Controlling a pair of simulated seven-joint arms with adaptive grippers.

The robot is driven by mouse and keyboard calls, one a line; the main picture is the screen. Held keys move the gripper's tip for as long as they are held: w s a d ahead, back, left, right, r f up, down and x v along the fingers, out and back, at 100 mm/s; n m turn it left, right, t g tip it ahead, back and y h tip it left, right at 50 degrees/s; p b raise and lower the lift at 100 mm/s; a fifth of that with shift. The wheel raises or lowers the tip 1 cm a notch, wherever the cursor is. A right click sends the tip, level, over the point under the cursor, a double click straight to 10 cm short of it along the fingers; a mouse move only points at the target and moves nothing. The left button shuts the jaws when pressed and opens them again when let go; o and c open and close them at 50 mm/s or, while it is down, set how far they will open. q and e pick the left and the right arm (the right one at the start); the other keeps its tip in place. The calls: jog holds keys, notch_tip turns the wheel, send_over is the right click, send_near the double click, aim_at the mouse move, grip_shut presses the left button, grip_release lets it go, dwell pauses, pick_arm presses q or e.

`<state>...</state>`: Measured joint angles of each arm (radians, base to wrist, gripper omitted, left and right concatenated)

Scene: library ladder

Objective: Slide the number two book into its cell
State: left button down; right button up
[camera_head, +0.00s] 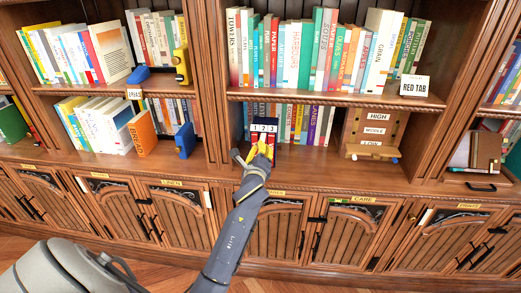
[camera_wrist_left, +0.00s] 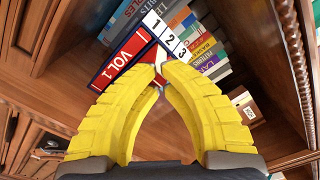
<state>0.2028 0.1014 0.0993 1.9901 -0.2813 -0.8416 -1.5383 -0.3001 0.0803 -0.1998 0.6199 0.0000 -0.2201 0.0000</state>
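A small dark holder with a white label strip reading 1 2 3 (camera_head: 264,128) stands on the lower shelf; the strip also shows in the left wrist view (camera_wrist_left: 165,32). A red and blue book marked VOL.1 (camera_wrist_left: 122,62) sits in the holder's first cell. My left gripper (camera_head: 258,152) has yellow fingers and is right in front of the holder, below the labels. In the left wrist view its fingertips (camera_wrist_left: 161,70) meet beside the VOL.1 spine, with no clear object between them. The number two book is hidden or not readable behind the fingertips. My right gripper is not in view.
Several books (camera_head: 308,124) stand right of the holder. A wooden rack marked HIGH, MIDDLE and LOW (camera_head: 375,130) is further right. An orange book (camera_head: 142,132) with a blue bookend (camera_head: 185,141) stands left beyond the upright. The shelf front right of the gripper is clear.

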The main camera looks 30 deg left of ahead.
aim_at(263, 136)
pick_arm(q)
jog(key=shift+x, duration=3.95)
dwell(1.0)
jog(key=shift+s, duration=0.15)
jog(key=v, duration=1.4)
jog(key=shift+s+d, duration=0.15)
jog(key=shift+s, duration=0.05)
jog(key=c, duration=2.1)
grip_release()
jog(key=shift+c, duration=0.2)
